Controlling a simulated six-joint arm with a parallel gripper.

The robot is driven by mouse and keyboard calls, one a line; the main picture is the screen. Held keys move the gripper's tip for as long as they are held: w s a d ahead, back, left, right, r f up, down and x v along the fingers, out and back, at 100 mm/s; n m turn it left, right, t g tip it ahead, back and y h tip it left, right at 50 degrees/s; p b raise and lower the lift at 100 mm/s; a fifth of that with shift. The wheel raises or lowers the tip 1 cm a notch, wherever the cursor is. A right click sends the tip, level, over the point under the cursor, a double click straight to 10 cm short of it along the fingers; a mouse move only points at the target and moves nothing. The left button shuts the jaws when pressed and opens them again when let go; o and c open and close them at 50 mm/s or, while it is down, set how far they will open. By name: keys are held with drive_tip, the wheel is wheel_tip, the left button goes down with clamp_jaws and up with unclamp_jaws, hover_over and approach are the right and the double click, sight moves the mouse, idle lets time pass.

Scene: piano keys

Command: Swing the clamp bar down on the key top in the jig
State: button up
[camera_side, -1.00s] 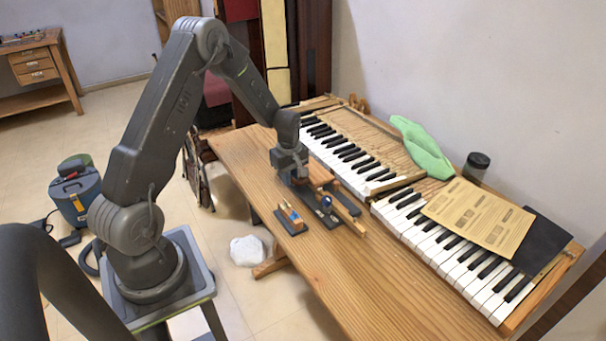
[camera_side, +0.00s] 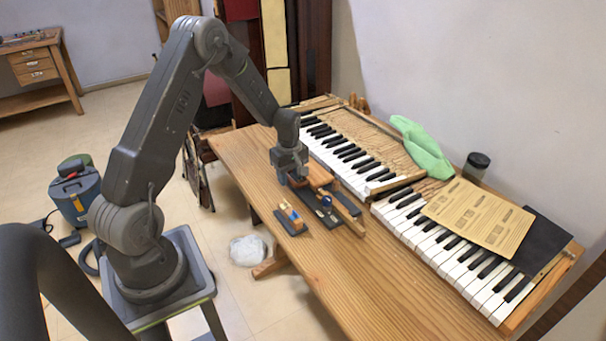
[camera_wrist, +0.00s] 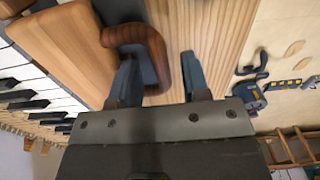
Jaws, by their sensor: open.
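My gripper (camera_side: 291,176) is over the far left part of the jig (camera_side: 326,214) on the wooden bench. In the wrist view its two fingers (camera_wrist: 160,82) are apart. A rounded brown wooden piece (camera_wrist: 157,48), which looks like the handle of the clamp bar, lies between and beyond the fingertips; I cannot tell whether they touch it. A broad light-brown wooden block (camera_wrist: 48,48) is left of it. The jig has a dark base and a small blue part. The key top is not clearly made out, and my gripper hides part of the jig.
A small dark holder with coloured pieces (camera_side: 290,218) stands near the bench's front edge. The keyboard (camera_side: 440,240) runs along the back, with paper sheets (camera_side: 480,216), a green cloth (camera_side: 420,147) and a dark jar (camera_side: 476,166). The bench (camera_side: 345,275) is clear at the right front.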

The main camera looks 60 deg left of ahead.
drive_tip(key=shift+r, duration=2.85)
drive_tip(key=shift+d+r, duration=0.1)
drive_tip(key=shift+r, duration=0.1)
drive_tip(key=s+d+r+m+t, duration=0.1)
drive_tip(key=s+d+r+m, duration=0.25)
drive_tip(key=d+r, duration=0.35)
drive_tip(key=s+d+r+m+t, duration=0.1)
drive_tip(key=s+d+r+m, duration=0.1)
drive_tip(key=d+r+m, duration=0.5)
drive_tip(key=s+d+r+m+t, duration=0.1)
drive_tip(key=s+d+r+m, duration=0.2)
drive_tip(key=s, duration=0.4)
drive_tip(key=s+d+r+m+t, duration=0.2)
drive_tip(key=s+d+r+m, duration=0.1)
drive_tip(key=s+d, duration=0.3)
drive_tip(key=shift+s+d+r+m+t, duration=0.15)
drive_tip(key=shift+s+r+m+t, duration=0.2)
drive_tip(key=shift+s+m, duration=0.45)
